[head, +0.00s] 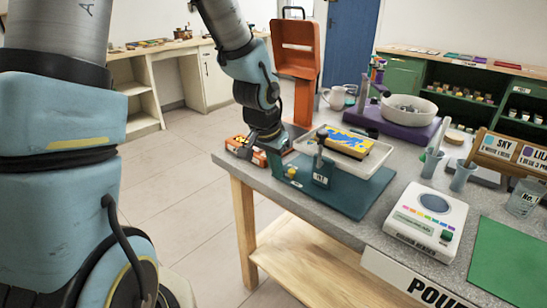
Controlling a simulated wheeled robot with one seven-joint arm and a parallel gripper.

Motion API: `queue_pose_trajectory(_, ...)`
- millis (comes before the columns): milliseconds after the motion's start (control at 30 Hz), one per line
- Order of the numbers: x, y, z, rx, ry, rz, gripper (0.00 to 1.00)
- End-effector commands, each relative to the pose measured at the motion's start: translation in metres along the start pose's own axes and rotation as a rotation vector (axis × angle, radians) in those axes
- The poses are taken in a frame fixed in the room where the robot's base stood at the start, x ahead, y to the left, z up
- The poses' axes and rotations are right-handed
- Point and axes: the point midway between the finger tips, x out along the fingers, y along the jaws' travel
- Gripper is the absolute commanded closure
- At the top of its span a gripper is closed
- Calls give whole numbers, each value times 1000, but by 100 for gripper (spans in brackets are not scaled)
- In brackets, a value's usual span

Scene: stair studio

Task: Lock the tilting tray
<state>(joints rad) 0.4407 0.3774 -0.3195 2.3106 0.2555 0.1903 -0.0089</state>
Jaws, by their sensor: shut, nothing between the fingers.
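The tilting tray (371,163) is a shallow white tray on a dark teal base plate (352,200). A blue and yellow packet (346,142) lies in it. The tray looks slightly tilted, but I cannot tell its exact angle. A teal bracket (321,176) with a partly readable label stands at its near-left side, with a grey lever and dark knob (321,136) above it. A small yellow knob (292,171) is on the base's left. My gripper (277,158) is shut and empty at the left end of the base, beside the bracket. Its fingertips are hard to make out.
An orange bin (245,149) of small items is left of my gripper. A tall orange stand (298,60) rises behind it. A purple scale with a white bowl (408,110) stands behind the tray. A white device (427,218) and green mat (511,262) are at the right.

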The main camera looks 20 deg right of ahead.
Motion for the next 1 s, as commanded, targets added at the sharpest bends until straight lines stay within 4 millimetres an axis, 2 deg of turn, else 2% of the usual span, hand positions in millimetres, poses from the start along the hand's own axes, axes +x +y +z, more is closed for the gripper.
queue_pose_trajectory(67, 18, 1, 1, 4, -4, 2, 100)
queue_pose_trajectory(200, 25, 0, -19, 2, 0, 0, 100)
queue_pose_trajectory(400, 34, 0, -33, 0, 0, -1, 100)
queue_pose_trajectory(1000, 38, 1, -36, -26, 2, -10, 100)
